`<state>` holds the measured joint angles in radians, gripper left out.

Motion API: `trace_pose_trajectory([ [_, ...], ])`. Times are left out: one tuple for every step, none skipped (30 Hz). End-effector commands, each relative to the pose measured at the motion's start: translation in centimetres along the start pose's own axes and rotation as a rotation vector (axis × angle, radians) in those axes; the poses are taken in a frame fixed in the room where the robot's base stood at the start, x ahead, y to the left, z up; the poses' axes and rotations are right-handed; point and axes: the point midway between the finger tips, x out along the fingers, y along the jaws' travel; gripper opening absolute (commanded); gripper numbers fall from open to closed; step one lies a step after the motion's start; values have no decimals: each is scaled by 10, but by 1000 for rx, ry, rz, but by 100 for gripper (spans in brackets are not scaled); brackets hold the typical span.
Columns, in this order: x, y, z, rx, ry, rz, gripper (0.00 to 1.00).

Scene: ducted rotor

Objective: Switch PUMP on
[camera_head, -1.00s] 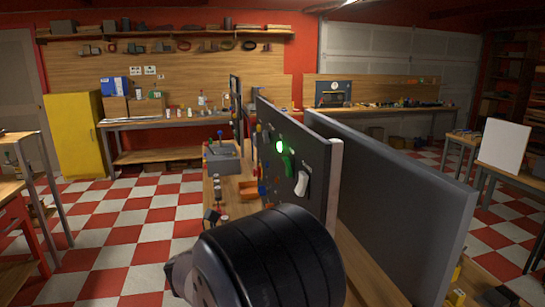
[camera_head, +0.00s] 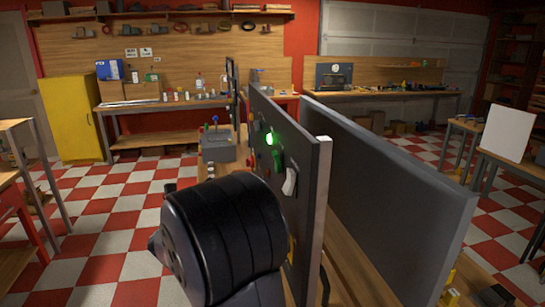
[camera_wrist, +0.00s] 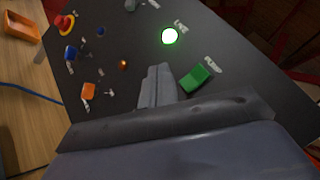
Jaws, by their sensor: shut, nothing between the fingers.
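The dark control panel (camera_head: 300,165) stands upright on a bench, seen at an angle. In the wrist view the panel face (camera_wrist: 225,45) fills most of the picture. A green rocker switch (camera_wrist: 196,79) sits there beside a small blurred label (camera_wrist: 212,65) that seems to read PUMP; the rocker's position is hard to tell. The green switch also shows in the head view (camera_head: 278,160). My gripper (camera_wrist: 158,72) is shut and empty, its tips just left of the green switch; contact cannot be told.
A lit green lamp (camera_wrist: 169,36) is above the switch. A red-and-yellow button (camera_wrist: 64,24), a blue knob (camera_wrist: 70,52) and an orange piece (camera_wrist: 88,90) are left. A grey panel (camera_head: 400,185) stands right.

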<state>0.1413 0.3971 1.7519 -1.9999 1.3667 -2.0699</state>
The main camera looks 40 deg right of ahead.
Motion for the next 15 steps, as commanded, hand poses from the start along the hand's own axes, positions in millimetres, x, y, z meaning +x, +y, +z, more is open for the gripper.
trace_pose_trajectory([
  [4, -4, -4, 2, 2, -3, 0],
  [7, -5, -6, 1, 2, -3, 0],
  [10, -8, -9, 1, 3, -3, 0],
  [14, -10, -11, 1, 3, -3, 0],
  [17, -13, -13, 2, 4, -3, 0],
  [21, -16, -16, 1, 4, -3, 0],
  [24, -18, -19, 1, 3, -3, 0],
  [27, -20, -21, 1, 3, -3, 0],
  [31, -23, -24, 1, 3, -3, 0],
  [34, -25, -26, 1, 3, -3, 0],
  [36, -27, -28, 1, 3, -2, 0],
  [40, -31, -30, 0, 3, -2, 0],
  [43, -33, -31, -1, 2, -2, 0],
  [45, -35, -32, -1, 2, -2, 0],
  [48, -36, -34, 0, 2, -1, 0],
])
